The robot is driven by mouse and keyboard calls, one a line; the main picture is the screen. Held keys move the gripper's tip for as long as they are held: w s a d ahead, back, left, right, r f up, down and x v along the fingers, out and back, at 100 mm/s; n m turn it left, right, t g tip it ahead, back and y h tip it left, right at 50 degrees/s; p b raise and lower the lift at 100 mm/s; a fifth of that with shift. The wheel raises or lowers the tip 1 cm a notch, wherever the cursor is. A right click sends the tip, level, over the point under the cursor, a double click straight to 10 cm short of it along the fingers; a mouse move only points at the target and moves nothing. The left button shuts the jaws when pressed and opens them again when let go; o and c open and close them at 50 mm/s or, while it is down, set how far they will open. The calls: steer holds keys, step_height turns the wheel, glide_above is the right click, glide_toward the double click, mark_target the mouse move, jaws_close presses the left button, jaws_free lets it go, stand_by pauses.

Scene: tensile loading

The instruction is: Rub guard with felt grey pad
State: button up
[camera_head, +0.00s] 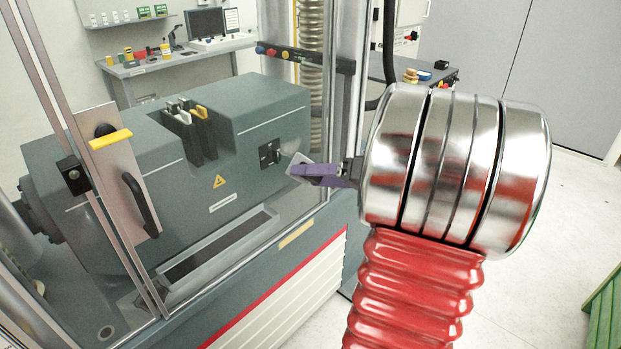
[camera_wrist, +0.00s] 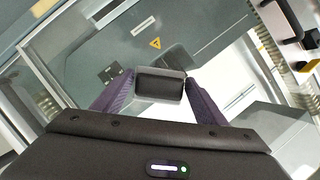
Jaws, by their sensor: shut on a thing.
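My gripper (camera_head: 320,174), with purple fingers, is shut on the felt grey pad (camera_wrist: 160,86). In the wrist view the pad is a dark grey block with a lighter rim, held between both fingertips. In the head view only a pale edge of the pad (camera_head: 298,161) shows past the fingers, in front of the grey machine's right end. The guard appears to be the clear, metal-framed enclosure at the machine; its frame post (camera_head: 342,110) stands behind my gripper. I cannot tell whether the pad touches the clear pane.
The large grey machine (camera_head: 235,115) fills the left, with a dark slot and warning label. A plate with a black handle (camera_head: 140,203) stands at the front left. A bench (camera_head: 185,62) is behind. Open floor (camera_head: 545,230) lies right; a green slatted object (camera_head: 605,315) is at the edge.

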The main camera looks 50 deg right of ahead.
steer(key=shift+w, duration=2.9)
steer(key=shift+w, duration=0.95)
steer(key=shift+d, duration=2)
steer(key=d, duration=0.4)
steer(key=shift+w, duration=0.2)
